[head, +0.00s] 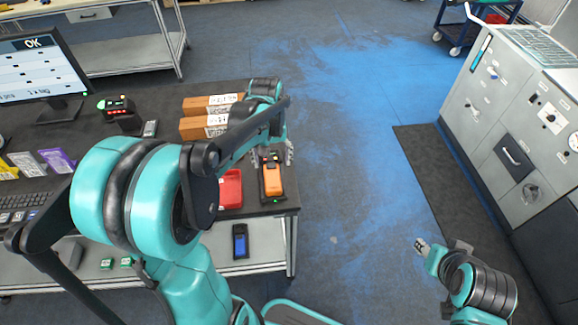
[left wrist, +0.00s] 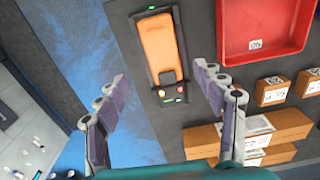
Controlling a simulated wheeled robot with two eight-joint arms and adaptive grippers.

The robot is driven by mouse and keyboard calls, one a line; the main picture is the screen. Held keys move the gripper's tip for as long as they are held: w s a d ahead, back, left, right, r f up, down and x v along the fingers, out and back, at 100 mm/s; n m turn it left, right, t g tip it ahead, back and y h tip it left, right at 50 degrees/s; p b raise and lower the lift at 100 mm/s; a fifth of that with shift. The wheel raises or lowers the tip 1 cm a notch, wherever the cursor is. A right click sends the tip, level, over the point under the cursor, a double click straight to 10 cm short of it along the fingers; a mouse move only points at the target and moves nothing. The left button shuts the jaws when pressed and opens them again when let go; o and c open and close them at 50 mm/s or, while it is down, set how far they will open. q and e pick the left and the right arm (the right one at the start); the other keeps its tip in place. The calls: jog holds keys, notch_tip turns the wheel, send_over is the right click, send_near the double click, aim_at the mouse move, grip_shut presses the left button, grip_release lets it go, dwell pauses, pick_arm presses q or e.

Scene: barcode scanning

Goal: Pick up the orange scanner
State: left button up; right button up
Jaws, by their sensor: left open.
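The orange scanner (head: 272,178) lies in a dark cradle near the right edge of the dark table. In the left wrist view the scanner (left wrist: 160,48) shows beyond the fingertips, between the lines of the two fingers. Its cradle (left wrist: 184,50) has a green light at one end and red and green buttons at the other. My left gripper (head: 271,153) is open and empty, close to the button end of the cradle; it also shows in the left wrist view (left wrist: 160,82). My right gripper (head: 422,246) is over the floor at the lower right, away from the table; its fingers are too small to judge.
A red tray (head: 230,188) sits beside the cradle, partly behind my left arm. Cardboard boxes (head: 200,127) stand on the table behind it. A monitor (head: 38,68) and a keyboard (head: 30,204) are at left. A grey cabinet (head: 515,110) stands at right; the floor between is clear.

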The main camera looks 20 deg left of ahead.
aim_at(272, 175)
pick_arm(q)
jog(key=shift+w+a+f, duration=0.1)
jog(key=shift+w+f, duration=0.25)
jog(key=shift+f, duration=0.3)
notch_tip(272, 175, down, 2)
jog(key=shift+s+a+b, duration=0.1)
jog(key=shift+b, duration=0.4)
notch_tip(272, 175, down, 5)
jog(key=shift+s+f+b, duration=0.15)
jog(key=shift+b, duration=1)
jog(key=shift+c, duration=0.6)
jog(key=c, duration=1.3)
